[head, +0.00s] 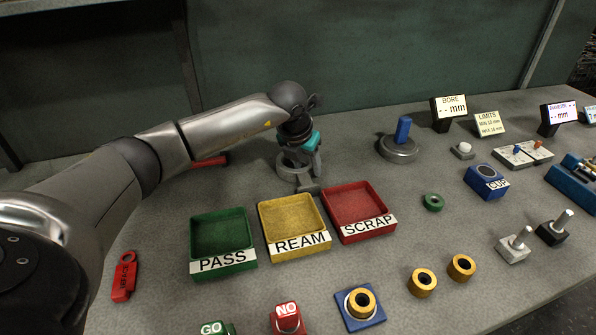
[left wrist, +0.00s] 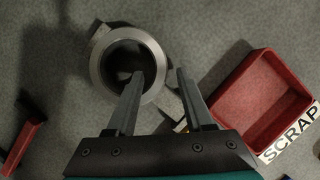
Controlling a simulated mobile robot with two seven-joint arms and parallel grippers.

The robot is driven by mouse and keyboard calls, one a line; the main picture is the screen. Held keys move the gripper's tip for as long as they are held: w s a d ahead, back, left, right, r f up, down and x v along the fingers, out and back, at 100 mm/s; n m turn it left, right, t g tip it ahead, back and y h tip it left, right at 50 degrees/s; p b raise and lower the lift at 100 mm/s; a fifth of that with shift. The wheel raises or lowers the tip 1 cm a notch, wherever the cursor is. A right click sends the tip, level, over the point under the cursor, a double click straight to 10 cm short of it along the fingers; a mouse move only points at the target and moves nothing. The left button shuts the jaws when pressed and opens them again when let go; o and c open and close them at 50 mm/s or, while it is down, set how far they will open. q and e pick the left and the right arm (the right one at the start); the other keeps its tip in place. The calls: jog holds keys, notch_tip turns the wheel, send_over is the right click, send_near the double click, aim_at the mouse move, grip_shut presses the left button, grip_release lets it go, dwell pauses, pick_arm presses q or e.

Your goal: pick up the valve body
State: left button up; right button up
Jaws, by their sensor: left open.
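The valve body (head: 291,172) is a grey metal casting with a round ring-like top, standing on the bench behind the trays. In the left wrist view the valve body (left wrist: 97,68) shows its bright rim around a dark bore. My left gripper (left wrist: 159,73) is open and empty above it. In that view one finger lies over the bore and the other is just outside the rim on the right; I cannot tell the height gap. In the head view my left gripper (head: 305,160) points down at the casting and partly hides it. My right gripper is not in view.
Green PASS (head: 221,234), yellow REAM (head: 290,226) and red SCRAP (head: 358,211) trays stand close in front of the valve body. A red object (head: 210,161) lies left of it. A grey disc with a blue handle (head: 403,130) stands to its right. Bench between them is clear.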

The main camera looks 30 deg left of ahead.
pick_arm(q)
jog(key=shift+w+f, duration=0.15)
jog(key=shift+f, duration=0.25)
jog(key=c, duration=0.8)
grip_shut()
jog(key=shift+d, duration=0.1)
jog(key=shift+w+r, duration=0.1)
jog(key=shift+r, duration=0.05)
dwell(0.3)
